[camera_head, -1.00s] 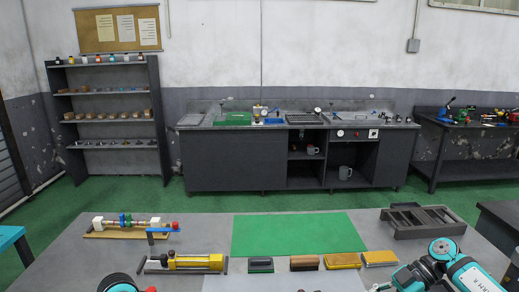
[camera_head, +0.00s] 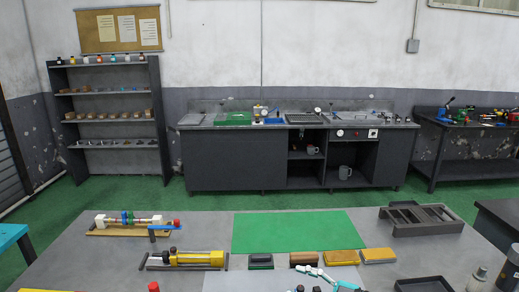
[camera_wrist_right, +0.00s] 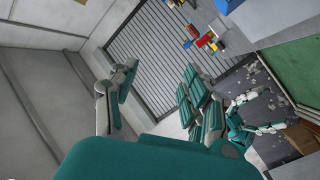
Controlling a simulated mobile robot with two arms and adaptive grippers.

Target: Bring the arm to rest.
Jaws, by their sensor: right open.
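My right gripper (camera_wrist_right: 158,78) shows in the right wrist view with its two teal and grey fingers spread wide apart. Nothing is between them. A large teal part of my own arm fills the bottom of that view. Slender white and teal parts of mine show beyond the right finger; I cannot tell whether they include the left gripper or its jaw state. In the head view, small white and teal arm parts of mine show at the bottom edge, just in front of the blocks, and I cannot tell which arm they belong to.
A grey table holds a green mat (camera_head: 298,232), a yellow cylinder (camera_head: 200,259), a fitting assembly on a board (camera_head: 128,232), several blocks (camera_head: 342,258), a slotted dark tray (camera_head: 420,222) and a black tray (camera_head: 422,284). A shutter (camera_wrist_right: 165,45) shows in the wrist view.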

